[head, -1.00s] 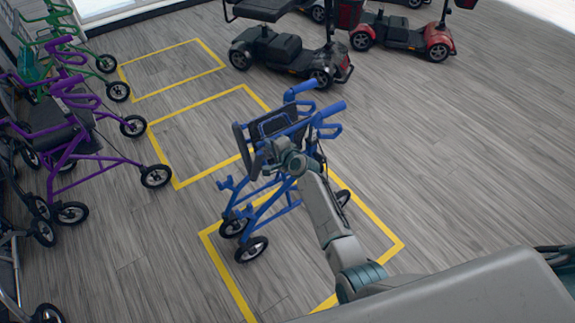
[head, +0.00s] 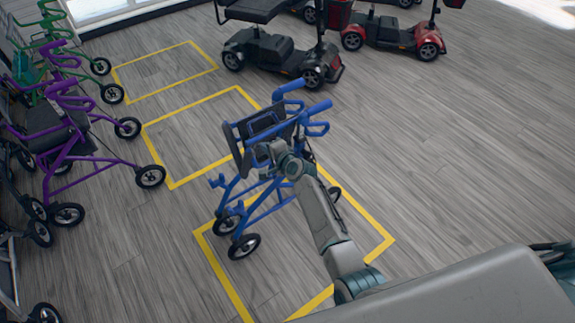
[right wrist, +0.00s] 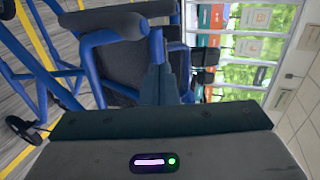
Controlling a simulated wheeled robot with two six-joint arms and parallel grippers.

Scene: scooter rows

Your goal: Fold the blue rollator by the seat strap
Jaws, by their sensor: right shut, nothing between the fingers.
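The blue rollator (head: 268,126) stands upright on its wheels in the head view, partly across the front yellow floor box. Its sides and wheels look close together, and its dark panel is raised and tilted. My right gripper (head: 262,152) is at the near side of the frame, shut with nothing in it. In the right wrist view the closed fingers (right wrist: 158,84) point at the rollator's blue tubes and dark padding (right wrist: 118,20). I cannot make out the seat strap. My left gripper is not in view.
Purple (head: 70,150) and green (head: 50,50) walkers stand in a row at left. A black scooter (head: 268,48) and a red scooter (head: 385,32) are at the back. Yellow floor boxes (head: 165,70) run along the left. The floor to the right is clear.

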